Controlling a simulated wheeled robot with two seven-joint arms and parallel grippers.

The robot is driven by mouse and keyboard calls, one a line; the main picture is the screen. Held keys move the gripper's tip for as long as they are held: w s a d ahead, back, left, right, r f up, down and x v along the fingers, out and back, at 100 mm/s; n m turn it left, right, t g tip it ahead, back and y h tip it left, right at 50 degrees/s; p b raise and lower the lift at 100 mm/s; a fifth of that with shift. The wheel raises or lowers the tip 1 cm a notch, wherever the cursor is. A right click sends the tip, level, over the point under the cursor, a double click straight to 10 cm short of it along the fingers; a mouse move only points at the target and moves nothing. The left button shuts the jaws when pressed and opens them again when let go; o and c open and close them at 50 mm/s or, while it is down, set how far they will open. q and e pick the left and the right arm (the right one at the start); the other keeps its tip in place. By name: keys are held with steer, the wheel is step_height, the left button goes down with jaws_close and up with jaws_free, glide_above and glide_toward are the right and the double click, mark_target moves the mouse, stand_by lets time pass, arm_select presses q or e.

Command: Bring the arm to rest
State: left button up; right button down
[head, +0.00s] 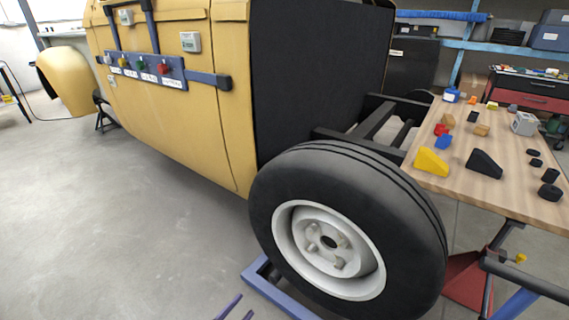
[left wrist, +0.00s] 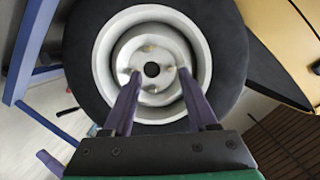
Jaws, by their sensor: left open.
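My left gripper (left wrist: 155,98) shows in the left wrist view with its two purple fingers apart and nothing between them. Beyond the fingertips is a wheel with a black tyre (left wrist: 228,60) and a pale rim; whether the fingers touch it I cannot tell. In the head view only the purple finger ends of my left gripper (head: 238,307) show at the bottom edge, to the left of the wheel (head: 345,235). The rest of that arm is out of the head view. My right gripper is not in view.
A yellow car shell (head: 180,100) stands behind the wheel. A blue stand (head: 262,278) is at the wheel's foot. A wooden table (head: 500,135) with several small blocks is at the right. A red and black tool chest (head: 530,95) is behind. The grey floor (head: 120,220) at left is clear.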

arm_select(q)
steer(key=s+a+f+n+g+y+p, duration=0.2)
steer(key=s+a+n+g+p, duration=0.2)
steer(key=s+p, duration=0.3)
steer(key=s+a+f+n+g+y+p, duration=0.2)
steer(key=s+p, duration=0.5)
steer(key=s, duration=0.8)
steer(key=s+a+f+n+g+y+p, duration=0.3)
steer(key=s+a+n+g+p, duration=0.3)
steer(key=s, duration=0.5)
steer(key=shift+a+n+g+y+p, duration=0.35)
steer(key=shift+a+p, duration=0.3)
steer(key=shift+a, duration=0.4)
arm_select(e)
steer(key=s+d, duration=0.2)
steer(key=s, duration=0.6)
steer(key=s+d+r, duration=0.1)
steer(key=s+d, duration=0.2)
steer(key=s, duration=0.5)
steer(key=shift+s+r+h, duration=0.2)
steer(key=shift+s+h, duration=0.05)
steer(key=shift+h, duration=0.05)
arm_select(q)
steer(key=shift+c, duration=0.7)
